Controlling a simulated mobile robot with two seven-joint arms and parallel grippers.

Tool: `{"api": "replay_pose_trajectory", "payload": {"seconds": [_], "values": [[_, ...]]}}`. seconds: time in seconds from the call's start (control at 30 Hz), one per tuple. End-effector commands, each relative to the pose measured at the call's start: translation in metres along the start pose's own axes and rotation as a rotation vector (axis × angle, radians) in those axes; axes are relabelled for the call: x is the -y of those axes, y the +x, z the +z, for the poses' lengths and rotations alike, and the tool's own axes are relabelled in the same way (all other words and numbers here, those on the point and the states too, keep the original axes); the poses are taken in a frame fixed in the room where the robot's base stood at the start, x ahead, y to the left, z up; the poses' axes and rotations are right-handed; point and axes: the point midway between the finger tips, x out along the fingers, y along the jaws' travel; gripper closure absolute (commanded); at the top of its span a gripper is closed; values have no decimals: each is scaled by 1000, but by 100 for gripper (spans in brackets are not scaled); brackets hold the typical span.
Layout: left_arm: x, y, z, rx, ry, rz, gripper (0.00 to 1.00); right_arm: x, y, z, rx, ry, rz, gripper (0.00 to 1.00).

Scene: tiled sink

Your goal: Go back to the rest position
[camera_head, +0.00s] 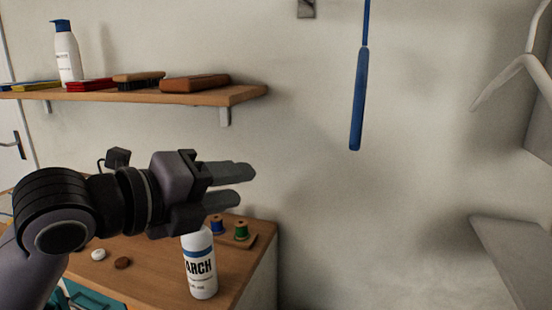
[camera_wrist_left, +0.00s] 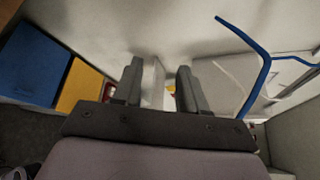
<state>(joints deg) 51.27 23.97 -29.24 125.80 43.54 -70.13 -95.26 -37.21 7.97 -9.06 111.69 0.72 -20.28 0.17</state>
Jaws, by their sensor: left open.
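My left gripper (camera_head: 240,186) comes in from the left in the head view and points to the right. It is held in the air above the wooden cabinet top, in front of the wall. Its two fingers are apart with nothing between them, and they also show spread in the left wrist view (camera_wrist_left: 158,85). A white spray bottle with a blue band (camera_head: 200,264) stands on the cabinet top just below the gripper, its upper part partly hidden by it. My right gripper is in neither view.
A wall shelf (camera_head: 240,94) above the gripper holds a pump bottle (camera_head: 67,54), a brush (camera_head: 139,80) and a brown block (camera_head: 195,83). Thread spools (camera_head: 241,231) stand on the cabinet (camera_head: 150,268). A blue handle (camera_head: 358,100) hangs to the right. The wall space between is clear.

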Motion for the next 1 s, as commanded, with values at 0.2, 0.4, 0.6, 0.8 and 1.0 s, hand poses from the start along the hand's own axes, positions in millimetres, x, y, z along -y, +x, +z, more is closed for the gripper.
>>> {"api": "replay_pose_trajectory", "payload": {"seconds": [0.2, 0.4, 0.6, 0.8, 1.0], "values": [[-84, 5, -27, 42, -461, 136, 58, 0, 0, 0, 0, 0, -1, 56], [-160, -6, -57, 140, -878, 273, 58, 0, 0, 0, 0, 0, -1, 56], [-233, -33, -96, 301, -1282, 418, 58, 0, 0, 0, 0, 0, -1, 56], [-300, -77, -142, 541, -1654, 565, 58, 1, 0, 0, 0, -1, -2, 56], [-350, -134, -188, 848, -1945, 688, 58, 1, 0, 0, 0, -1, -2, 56]]}}
